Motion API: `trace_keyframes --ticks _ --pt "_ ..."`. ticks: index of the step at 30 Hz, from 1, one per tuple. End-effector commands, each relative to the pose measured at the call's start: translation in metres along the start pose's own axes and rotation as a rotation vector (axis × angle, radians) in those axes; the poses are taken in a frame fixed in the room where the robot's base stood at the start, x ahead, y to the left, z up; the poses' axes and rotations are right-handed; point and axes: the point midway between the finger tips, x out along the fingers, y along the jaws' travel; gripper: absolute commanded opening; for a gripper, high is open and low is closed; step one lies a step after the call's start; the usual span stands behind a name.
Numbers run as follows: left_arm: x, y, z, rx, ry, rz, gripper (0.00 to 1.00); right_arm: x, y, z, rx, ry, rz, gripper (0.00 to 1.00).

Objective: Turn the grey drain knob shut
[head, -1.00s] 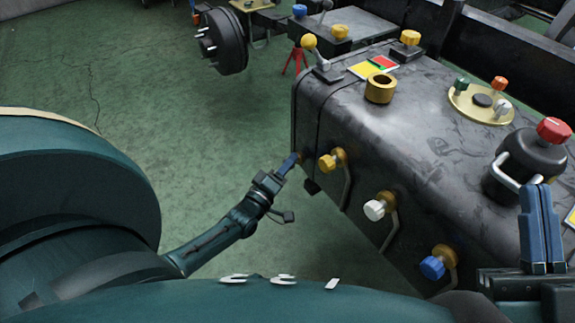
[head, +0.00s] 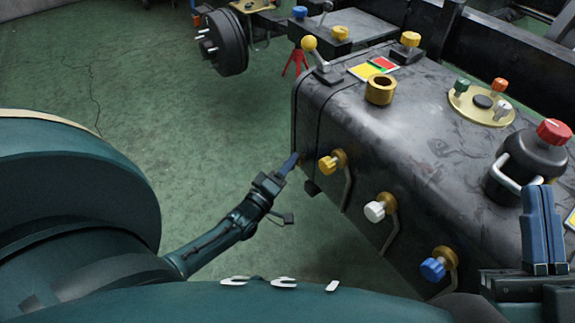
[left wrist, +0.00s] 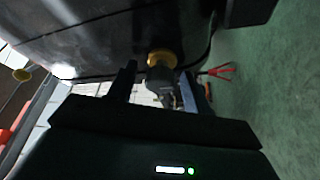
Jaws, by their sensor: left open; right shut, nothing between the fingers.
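The grey drain knob (left wrist: 160,78) sits on a brass flange (left wrist: 161,57) on the dark tank in the left wrist view. It lies between the two fingers of my left gripper (left wrist: 164,86), which are open on either side of it. I cannot tell whether either finger touches it. In the head view my left gripper (head: 292,161) reaches the lower left corner of the tank (head: 335,118), and the grey knob is largely hidden there. My right gripper (head: 541,192) is shut and empty at the right, in front of the black canister.
Yellow (head: 333,162), white (head: 376,210) and blue (head: 433,267) knobs with bent pipes line the tank's front side. A black canister (head: 532,165) with a red cap stands on top. A wheel hub (head: 224,42) stands beyond open green floor.

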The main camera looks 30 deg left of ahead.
Motion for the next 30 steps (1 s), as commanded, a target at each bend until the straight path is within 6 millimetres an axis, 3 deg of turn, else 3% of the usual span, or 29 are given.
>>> trace_keyframes --ticks 5,9,18,24,30 --pt "-0.02 0.001 -0.001 0.0 -0.002 -0.004 0.5 0.002 0.001 0.0 0.016 -0.03 0.0 0.0" --pt "-0.051 0.002 -0.001 0.0 -0.003 -0.005 0.5 -0.01 -0.007 0.015 0.087 -0.137 0.014 0.0" --pt "-0.112 0.001 -0.001 0.001 -0.002 -0.004 0.5 -0.022 -0.016 0.027 0.161 -0.254 0.027 0.0" --pt "-0.129 0.0 0.0 0.001 -0.001 -0.001 0.5 -0.025 -0.018 0.03 0.179 -0.281 0.029 0.0" --pt "-0.131 0.0 0.0 0.001 -0.001 0.0 0.5 -0.026 -0.019 0.031 0.18 -0.284 0.029 0.0"
